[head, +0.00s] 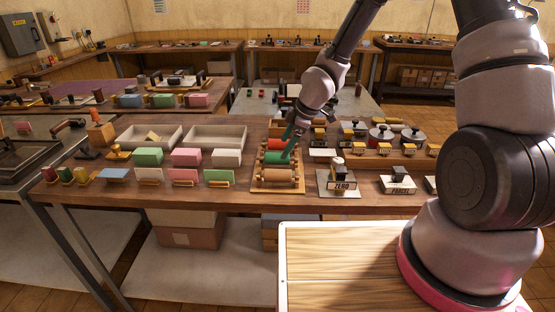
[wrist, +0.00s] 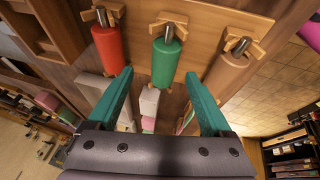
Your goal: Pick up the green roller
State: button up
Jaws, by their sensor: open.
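The green roller (head: 274,159) lies in the middle of a wooden rack (head: 283,190), between a red roller (head: 277,144) behind and a tan roller (head: 279,175) in front. In the wrist view, the green roller (wrist: 166,62) appears between the red roller (wrist: 107,48) on the left and the tan roller (wrist: 229,72) on the right. My gripper (head: 288,149) is over the rack, its teal fingers pointing down. In the wrist view, my gripper (wrist: 160,73) is open and empty, with the green roller's near end between its fingertips. I cannot tell the exact height gap.
Left of the rack stand pink (head: 187,157), green and white blocks and two pale trays (head: 216,137). Right of it are stamps, including one marked ZERO (head: 340,184). The rollers sit close together, with narrow gaps for the fingers.

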aim_at(279, 154)
jog(key=shift+s+a+x, duration=0.1)
jog(key=shift+s+x, duration=0.1)
jog(key=shift+x, duration=1.1)
jog(key=shift+s+a+x, duration=0.15)
jog(key=shift+x, duration=1.1)
grip_shut()
